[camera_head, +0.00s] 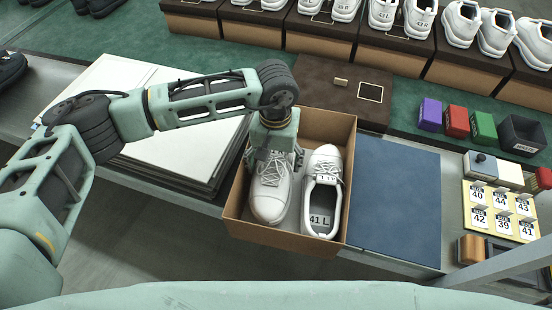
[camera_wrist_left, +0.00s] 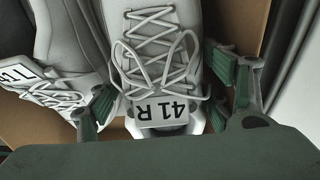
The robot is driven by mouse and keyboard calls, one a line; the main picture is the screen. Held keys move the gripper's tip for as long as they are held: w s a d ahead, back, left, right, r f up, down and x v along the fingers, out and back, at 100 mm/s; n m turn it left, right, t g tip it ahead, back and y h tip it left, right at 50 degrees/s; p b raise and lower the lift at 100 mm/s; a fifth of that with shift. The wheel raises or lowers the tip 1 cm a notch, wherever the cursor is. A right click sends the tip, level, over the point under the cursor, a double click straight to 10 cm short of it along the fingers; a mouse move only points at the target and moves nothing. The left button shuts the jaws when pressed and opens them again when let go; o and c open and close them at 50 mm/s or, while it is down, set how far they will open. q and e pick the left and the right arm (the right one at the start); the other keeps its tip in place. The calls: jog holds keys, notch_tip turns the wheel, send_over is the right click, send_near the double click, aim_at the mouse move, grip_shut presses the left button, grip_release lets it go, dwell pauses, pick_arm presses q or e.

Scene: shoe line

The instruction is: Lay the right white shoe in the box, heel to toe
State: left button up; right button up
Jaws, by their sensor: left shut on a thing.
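The right white shoe (camera_head: 268,200) is inside the open cardboard box (camera_head: 345,235), on its left side, toe toward the near wall. Its label reads 41 R in the left wrist view (camera_wrist_left: 160,110). My left gripper (camera_head: 274,152) points down into the box and is shut on this shoe, one finger on each side near the tongue. The left white shoe (camera_head: 323,190), labelled 41 L, lies beside it with its heel toward the near wall, so the two point opposite ways. Whether the held shoe rests on the box floor is hidden. My right gripper is not in view.
A white board stack (camera_head: 120,80) lies left of the box, a blue mat (camera_head: 395,200) right of it. A dark brown lid (camera_head: 325,80) lies behind. Shoe boxes with white shoes line the back. Coloured blocks (camera_head: 457,120) and number cards (camera_head: 500,210) stand at right.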

pick_arm(q)
jog(key=shift+f+b, duration=0.8)
jog(key=shift+b, duration=0.2)
dwell(0.9)
jog(key=o, duration=1.5)
jog(key=shift+o, duration=0.2)
notch_tip(320, 180, up, 12)
